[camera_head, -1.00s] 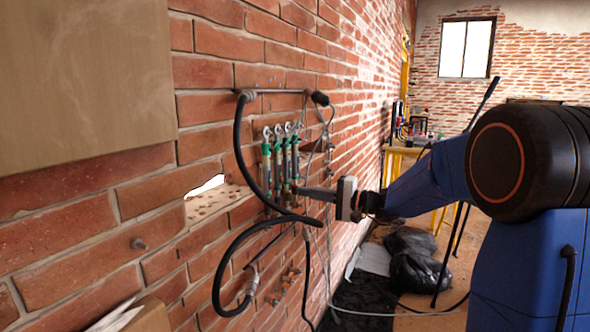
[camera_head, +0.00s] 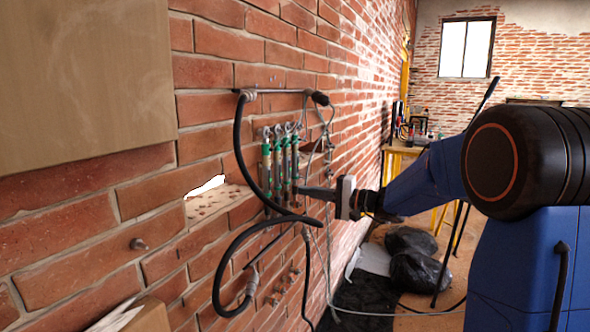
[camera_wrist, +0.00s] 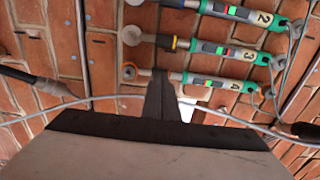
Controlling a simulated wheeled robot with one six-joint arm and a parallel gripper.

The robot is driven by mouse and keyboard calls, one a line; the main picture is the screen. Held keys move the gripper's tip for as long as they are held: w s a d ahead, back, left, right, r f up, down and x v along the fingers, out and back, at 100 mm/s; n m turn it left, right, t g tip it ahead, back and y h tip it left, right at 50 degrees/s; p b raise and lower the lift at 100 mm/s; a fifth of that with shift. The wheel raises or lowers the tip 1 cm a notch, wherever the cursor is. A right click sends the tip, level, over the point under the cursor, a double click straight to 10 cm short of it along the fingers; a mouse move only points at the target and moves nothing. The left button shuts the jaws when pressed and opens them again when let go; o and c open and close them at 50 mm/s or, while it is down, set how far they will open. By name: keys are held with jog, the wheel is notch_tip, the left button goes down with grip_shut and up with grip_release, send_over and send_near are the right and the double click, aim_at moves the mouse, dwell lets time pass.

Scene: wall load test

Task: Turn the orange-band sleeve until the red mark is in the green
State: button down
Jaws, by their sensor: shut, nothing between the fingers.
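The wrist view shows several green-bodied cylinders side by side on the brick wall, with labels 2, 3 and 4 readable. The cylinder labelled 4 (camera_wrist: 228,84) has an orange ring (camera_wrist: 129,71) at its left end, the orange-band sleeve. A small window (camera_wrist: 208,82) on its body shows red and green patches, too small to tell exactly how they line up. My gripper (camera_wrist: 160,82) is shut and empty, its dark fingers overlapping the rod between the orange ring and the green body. Contact cannot be told. In the head view my gripper (camera_head: 302,191) points at the lower part of the cylinders (camera_head: 284,165).
Cylinder 3 (camera_wrist: 222,51) with a yellow band lies close beside cylinder 4. A black hose (camera_head: 238,240) loops in front of the wall, and grey cables (camera_wrist: 100,98) run near my fingers. A wooden panel (camera_head: 85,70) projects at upper left. Black bags (camera_head: 415,268) lie on the floor.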

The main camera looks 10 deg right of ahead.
jog(key=shift+w+d, duration=0.1)
jog(key=shift+s+d, duration=0.3)
jog(key=shift+d, duration=0.1)
dwell(0.5)
jog(key=shift+s+a, duration=0.1)
dwell(0.3)
jog(key=shift+s+a, duration=0.25)
jog(key=shift+w+a, duration=0.25)
jog(key=shift+a, duration=0.1)
dwell(0.8)
jog(key=shift+w+d, duration=0.2)
jog(key=shift+w, duration=0.1)
dwell(0.3)
jog(key=shift+s, duration=0.1)
jog(key=shift+s+d, duration=0.2)
jog(key=shift+d, duration=0.15)
